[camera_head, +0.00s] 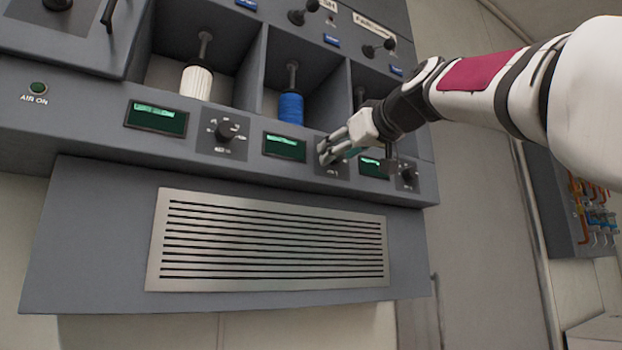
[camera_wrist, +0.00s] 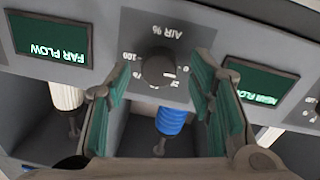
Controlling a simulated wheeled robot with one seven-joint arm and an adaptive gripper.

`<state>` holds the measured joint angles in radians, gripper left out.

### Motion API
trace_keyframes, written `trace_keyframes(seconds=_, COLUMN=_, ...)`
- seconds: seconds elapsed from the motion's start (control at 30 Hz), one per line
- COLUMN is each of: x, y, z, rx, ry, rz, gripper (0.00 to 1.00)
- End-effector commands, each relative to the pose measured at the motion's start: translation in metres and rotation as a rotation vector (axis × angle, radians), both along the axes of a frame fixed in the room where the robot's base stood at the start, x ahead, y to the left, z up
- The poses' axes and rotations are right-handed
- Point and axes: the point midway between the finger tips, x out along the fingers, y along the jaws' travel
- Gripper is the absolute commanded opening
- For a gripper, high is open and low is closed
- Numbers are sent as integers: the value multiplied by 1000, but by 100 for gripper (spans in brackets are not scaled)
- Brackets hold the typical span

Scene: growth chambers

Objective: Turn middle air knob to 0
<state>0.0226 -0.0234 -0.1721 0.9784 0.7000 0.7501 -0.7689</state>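The middle air knob (camera_wrist: 159,67) is a dark round knob on a grey plate marked "AIR %", with a 100 mark to its left in the wrist view. My gripper (camera_wrist: 158,98) is open, with one green-padded finger on each side of the knob and nothing held. I cannot tell whether the fingers touch the knob. In the head view my gripper (camera_head: 338,148) is at the panel between the middle and right displays, and hides most of the knob.
Another knob (camera_head: 228,131) is to the left and one (camera_head: 408,175) to the right. Green displays (camera_head: 285,146) sit between knobs. Recesses above hold a white cylinder (camera_head: 196,82) and a blue cylinder (camera_head: 291,107). A slotted vent (camera_head: 270,245) is below.

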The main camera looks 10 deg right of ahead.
Motion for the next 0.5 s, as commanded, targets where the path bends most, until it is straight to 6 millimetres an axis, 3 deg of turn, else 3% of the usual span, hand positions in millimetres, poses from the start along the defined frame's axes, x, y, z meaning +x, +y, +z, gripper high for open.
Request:
trace_keyframes(seconds=0.23, x=-11, y=-3, z=1, rx=2, ry=-2, rz=-2, gripper=48)
trace_keyframes(seconds=0.5, x=-61, y=-16, z=2, rx=2, ry=-4, rz=-1, gripper=48)
